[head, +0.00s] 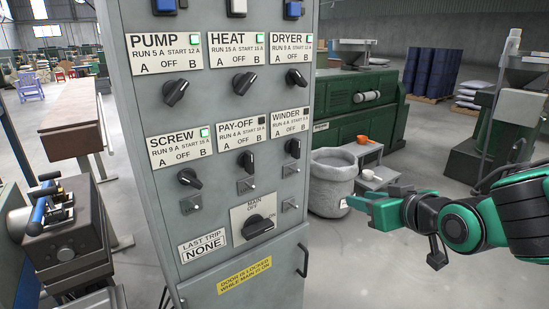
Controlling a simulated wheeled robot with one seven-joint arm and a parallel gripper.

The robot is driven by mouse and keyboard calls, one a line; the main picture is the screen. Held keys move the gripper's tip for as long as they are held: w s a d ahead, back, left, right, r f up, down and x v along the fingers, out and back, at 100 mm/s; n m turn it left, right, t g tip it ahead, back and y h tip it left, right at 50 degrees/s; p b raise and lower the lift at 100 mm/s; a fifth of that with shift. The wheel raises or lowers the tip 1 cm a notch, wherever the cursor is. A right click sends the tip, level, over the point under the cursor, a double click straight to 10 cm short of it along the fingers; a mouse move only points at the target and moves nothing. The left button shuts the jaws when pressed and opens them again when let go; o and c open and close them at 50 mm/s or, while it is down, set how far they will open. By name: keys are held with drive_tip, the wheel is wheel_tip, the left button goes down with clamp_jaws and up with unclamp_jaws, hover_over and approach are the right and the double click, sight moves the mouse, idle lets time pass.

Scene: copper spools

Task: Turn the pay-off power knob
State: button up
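The pay-off knob (247,161) is a small black rotary knob under the PAY-OFF label (236,133), in the lower knob row of a grey control cabinet (215,280). It looks roughly vertical; which mark it points to is too small to tell. The small lamp on its label is dark. A small metal toggle-like part (246,186) sits just below it. My gripper (350,202) is right of the cabinet, apart from the knob, in front of a pale bin. Nothing shows between its fingers, but their gap cannot be made out.
The SCREW knob (189,178) and WINDER knob (293,147) flank it. The large MAIN knob (259,229) is below. PUMP, HEAT, DRYER and SCREW lamps are green. The pale bin (333,190) stands right of the cabinet. Open floor lies at lower right.

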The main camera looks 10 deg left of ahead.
drive_tip(key=s+a+r+n+y, duration=0.1)
drive_tip(key=s+a+r+y, duration=0.1)
drive_tip(key=a, duration=0.4)
drive_tip(key=s+a+r+n+y, duration=0.1)
drive_tip(key=a+r+y, duration=0.1)
drive_tip(key=a, duration=0.3)
drive_tip(key=n+y, duration=0.2)
drive_tip(key=y, duration=0.1)
approach(253, 155)
drive_tip(key=shift+t, duration=0.3)
drive_tip(key=x, duration=0.9)
drive_tip(key=shift+s+a+f, duration=0.1)
drive_tip(key=shift+a+f, duration=0.1)
drive_tip(key=shift+a, duration=0.05)
clamp_jaws()
drive_tip(key=shift+d, duration=0.1)
